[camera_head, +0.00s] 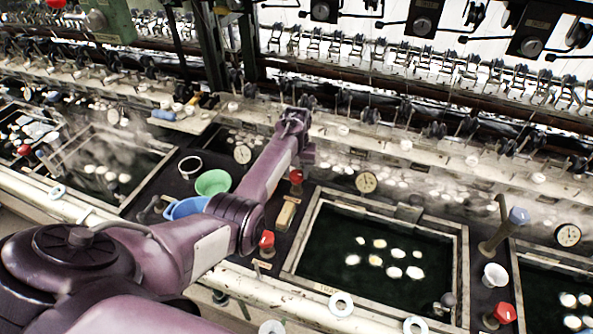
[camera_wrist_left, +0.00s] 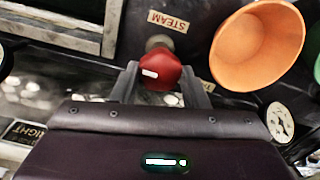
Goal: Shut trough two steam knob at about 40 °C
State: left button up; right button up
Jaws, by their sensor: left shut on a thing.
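The steam knob (camera_head: 296,176) is red and stands on the dark deck at the far left corner of the middle trough (camera_head: 463,260). In the left wrist view the knob (camera_wrist_left: 160,72) has a white mark pointing left, with a STEAM label (camera_wrist_left: 168,22) beside it. My left gripper (camera_wrist_left: 160,88) has its fingers on both sides of the knob, shut on it. In the head view my wrist and forearm hide most of this gripper. A round dial gauge (camera_head: 366,182) sits behind the trough; its reading is too small to tell. My right gripper is out of view.
An orange cup (camera_wrist_left: 256,48) stands close to the gripper. A green bowl (camera_head: 213,182) and blue bowl (camera_head: 185,208) lie left of my forearm. Cocoons (camera_head: 375,260) float in the trough.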

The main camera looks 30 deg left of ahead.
aim_at(297, 173)
pick_arm(q)
jog(key=shift+m, duration=0.3)
jog(key=m+p, duration=0.1)
jog(key=m, duration=0.2)
jog(key=shift+m, duration=0.3)
jog(key=m+p, duration=0.1)
jog(key=m, duration=0.3)
jog(key=shift+m, duration=0.3)
jog(key=o, duration=1)
jog(key=shift+c, duration=0.2)
jog(key=shift+r, duration=3.85)
